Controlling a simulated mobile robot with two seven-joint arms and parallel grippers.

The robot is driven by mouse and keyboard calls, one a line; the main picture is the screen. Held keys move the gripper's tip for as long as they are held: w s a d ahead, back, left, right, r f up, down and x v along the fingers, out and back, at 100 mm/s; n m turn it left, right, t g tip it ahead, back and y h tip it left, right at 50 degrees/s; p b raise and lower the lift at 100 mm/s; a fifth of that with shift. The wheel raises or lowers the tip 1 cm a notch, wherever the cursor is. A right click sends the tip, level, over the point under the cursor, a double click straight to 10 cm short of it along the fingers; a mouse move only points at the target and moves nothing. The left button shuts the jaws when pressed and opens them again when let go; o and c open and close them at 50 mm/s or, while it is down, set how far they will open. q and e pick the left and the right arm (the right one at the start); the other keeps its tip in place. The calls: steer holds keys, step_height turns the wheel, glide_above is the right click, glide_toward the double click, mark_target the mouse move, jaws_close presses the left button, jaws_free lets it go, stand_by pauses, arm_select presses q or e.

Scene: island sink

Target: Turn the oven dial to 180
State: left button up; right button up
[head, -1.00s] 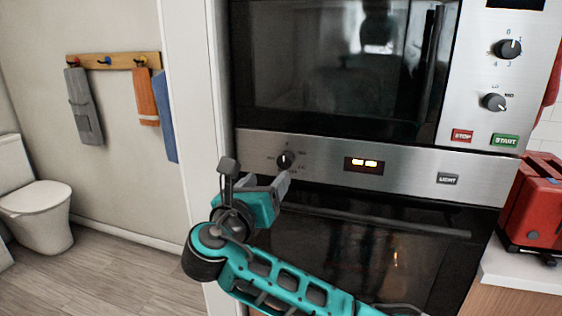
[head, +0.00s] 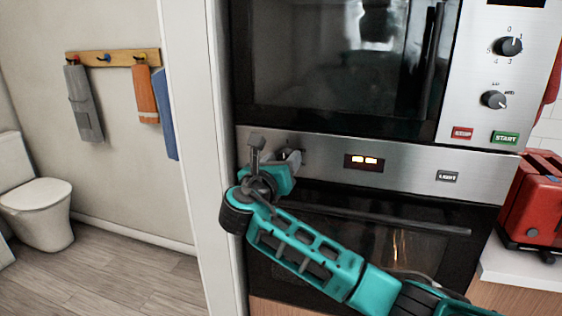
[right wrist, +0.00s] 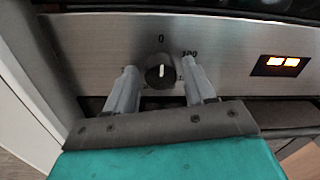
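The oven dial (right wrist: 160,71) is a dark round knob with a white mark on the steel oven panel (head: 408,172). In the right wrist view its mark points up toward the 0, and a label that looks like 180 or 100 shows at its upper right. My right gripper (right wrist: 160,84) is open, with one finger on each side of the dial; I cannot tell whether they touch it. In the head view the right gripper (head: 290,160) covers most of the dial. My left gripper is not in view.
An oven display (head: 364,161) and a LIGHT button (head: 446,176) are on the same panel. The oven door handle (head: 390,218) runs below. A microwave (head: 335,60) is above. A red toaster (head: 535,205) stands at the right. A white door frame (head: 190,130) is close on the left.

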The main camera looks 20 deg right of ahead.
steer(key=c, duration=0.8)
